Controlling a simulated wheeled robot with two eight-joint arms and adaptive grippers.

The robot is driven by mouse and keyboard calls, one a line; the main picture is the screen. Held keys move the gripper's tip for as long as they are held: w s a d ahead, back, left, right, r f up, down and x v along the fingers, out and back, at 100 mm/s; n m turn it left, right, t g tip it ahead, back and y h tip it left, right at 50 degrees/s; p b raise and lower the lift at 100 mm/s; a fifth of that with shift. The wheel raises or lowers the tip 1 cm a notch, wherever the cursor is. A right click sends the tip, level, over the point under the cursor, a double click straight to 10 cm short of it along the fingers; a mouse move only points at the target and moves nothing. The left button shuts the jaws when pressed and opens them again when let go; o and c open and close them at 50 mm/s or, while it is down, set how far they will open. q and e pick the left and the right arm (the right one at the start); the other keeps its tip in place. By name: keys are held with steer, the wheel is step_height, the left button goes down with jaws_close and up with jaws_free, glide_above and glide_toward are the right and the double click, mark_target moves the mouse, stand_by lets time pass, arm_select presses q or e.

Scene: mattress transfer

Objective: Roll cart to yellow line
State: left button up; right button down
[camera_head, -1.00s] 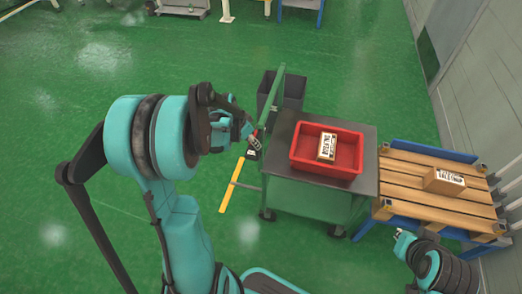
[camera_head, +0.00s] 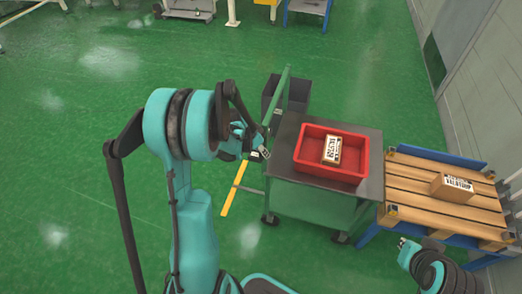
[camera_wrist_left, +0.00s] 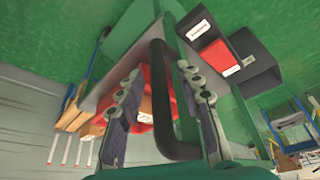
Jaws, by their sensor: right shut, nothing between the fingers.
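The cart has a dark grey top (camera_head: 285,140) and a green body (camera_head: 310,200). Its green upright frame (camera_head: 285,88) rises at its left end. The yellow line (camera_head: 235,188) lies on the floor just left of the cart. My left gripper (camera_head: 262,154) is at the cart's handle end. In the left wrist view, my left gripper (camera_wrist_left: 160,95) is open, its fingers apart around the black handle bar (camera_wrist_left: 160,80). I cannot tell whether they touch it. My right gripper (camera_head: 404,244) is shut and empty, low at the right near the pallet table.
A red bin (camera_head: 312,170) holding a labelled box (camera_head: 331,150) sits on the cart. A wooden pallet (camera_head: 430,198) on a blue frame, with another box (camera_head: 452,188), stands close on the right. Dark bins (camera_head: 294,92) stand behind the cart. Floor at left is clear.

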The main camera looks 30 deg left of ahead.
arm_select(q)
jaws_close()
steer(key=s+a, duration=0.3)
steer(key=a, duration=1)
steer(key=s+a, duration=0.3)
steer(key=a, duration=1)
steer(key=shift+s+a, duration=0.2)
steer(key=shift+a, duration=0.2)
steer(key=shift+o, duration=0.4)
jaws_free()
steer(key=v, duration=1.2)
